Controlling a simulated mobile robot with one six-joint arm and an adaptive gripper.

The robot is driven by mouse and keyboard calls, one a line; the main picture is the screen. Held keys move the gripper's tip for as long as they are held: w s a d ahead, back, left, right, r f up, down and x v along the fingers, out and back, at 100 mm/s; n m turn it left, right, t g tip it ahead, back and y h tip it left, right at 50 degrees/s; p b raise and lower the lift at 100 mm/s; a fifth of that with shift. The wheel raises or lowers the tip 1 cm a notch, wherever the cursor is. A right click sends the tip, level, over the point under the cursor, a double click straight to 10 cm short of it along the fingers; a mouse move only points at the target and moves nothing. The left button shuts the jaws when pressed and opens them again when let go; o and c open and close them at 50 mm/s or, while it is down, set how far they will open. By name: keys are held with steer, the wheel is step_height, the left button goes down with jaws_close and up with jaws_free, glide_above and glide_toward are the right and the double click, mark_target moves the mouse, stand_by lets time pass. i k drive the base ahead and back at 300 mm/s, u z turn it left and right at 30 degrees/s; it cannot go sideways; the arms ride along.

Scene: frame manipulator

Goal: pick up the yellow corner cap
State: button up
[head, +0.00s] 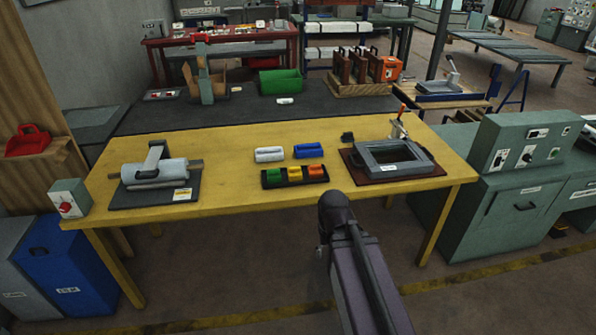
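The yellow corner cap (294,173) appears as a small yellow block in the middle of a low black tray (283,186) on the yellow table (240,193). A green block (273,175) sits to its left in the tray and an orange block (316,170) to its right. Nothing covers the yellow block. My dark arm rises from the bottom of the picture and its rounded joint shows in front of the table, right of the tray. My gripper's fingers cannot be seen.
White (269,154) and blue (308,150) blocks lie behind the tray. A grey frame (394,159) on a brown board stands right. A roller device (156,172) stands left, beside a grey box with a red button (69,202). The tabletop between roller and tray is clear.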

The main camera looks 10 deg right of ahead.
mark_target(294, 174)
steer(key=i, duration=0.85)
steer(key=u, duration=0.05)
